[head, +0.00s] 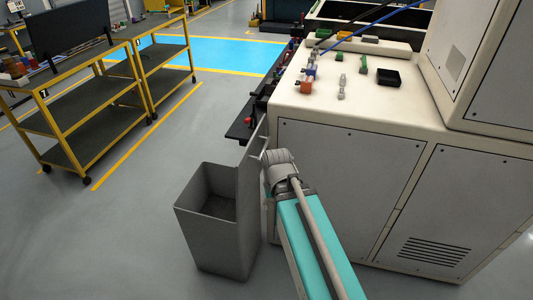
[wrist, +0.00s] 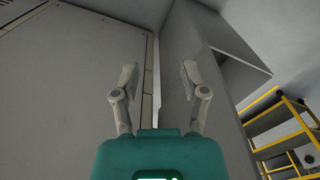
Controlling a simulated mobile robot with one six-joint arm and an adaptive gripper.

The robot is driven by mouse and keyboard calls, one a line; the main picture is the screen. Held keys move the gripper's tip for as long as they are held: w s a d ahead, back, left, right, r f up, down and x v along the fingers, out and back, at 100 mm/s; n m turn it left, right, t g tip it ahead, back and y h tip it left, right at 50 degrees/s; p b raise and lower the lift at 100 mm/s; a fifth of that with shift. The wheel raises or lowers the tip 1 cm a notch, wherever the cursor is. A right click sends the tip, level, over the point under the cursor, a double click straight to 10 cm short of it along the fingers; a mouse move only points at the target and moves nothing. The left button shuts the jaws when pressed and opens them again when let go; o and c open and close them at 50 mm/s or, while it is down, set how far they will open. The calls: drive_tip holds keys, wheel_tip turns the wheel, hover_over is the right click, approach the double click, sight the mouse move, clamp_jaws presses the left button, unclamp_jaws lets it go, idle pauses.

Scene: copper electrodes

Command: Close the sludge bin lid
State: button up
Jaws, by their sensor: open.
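The sludge bin (head: 203,235) is a grey, open-topped box on the floor, left of the beige machine. Its lid (head: 250,165) stands raised, nearly upright, at the bin's right side, close to the machine. My gripper (wrist: 158,76) is open, with its two fingers apart and nothing held. In the wrist view a pale upright edge shows between the fingers, beside the grey panel of the lid (wrist: 187,38); I cannot tell if they touch. In the head view the wrist is just right of the lid and the fingertips are hard to make out.
The beige machine (head: 345,180) stands close on the right, with small parts and a black tray (head: 388,77) on top. A yellow-framed cart (head: 85,120) stands at the left. The floor (head: 130,230) left of the bin is clear.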

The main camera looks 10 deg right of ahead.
drive_tip(key=w+m, duration=0.1)
drive_tip(key=w+d+r+m+y+p, duration=0.1)
drive_tip(key=w+r+m+p, duration=0.1)
drive_tip(key=shift+w+d+r+m, duration=0.2)
drive_tip(key=shift+d+r+m, duration=0.1)
drive_tip(key=shift+m, duration=0.1)
clamp_jaws()
drive_tip(key=w+d+r+m+t+y+p, duration=0.3)
drive_tip(key=w+d+r+m+y+p, duration=0.2)
drive_tip(key=m, duration=1.4)
drive_tip(key=shift+w+d+r+t+p, duration=0.4)
drive_tip(key=shift+w+d+r+p, duration=1.3)
drive_tip(key=shift+w+d+r, duration=2)
drive_tip(key=shift+w+d+f, duration=0.1)
drive_tip(key=shift+w+f, duration=0.15)
drive_tip(key=shift+w, duration=0.1)
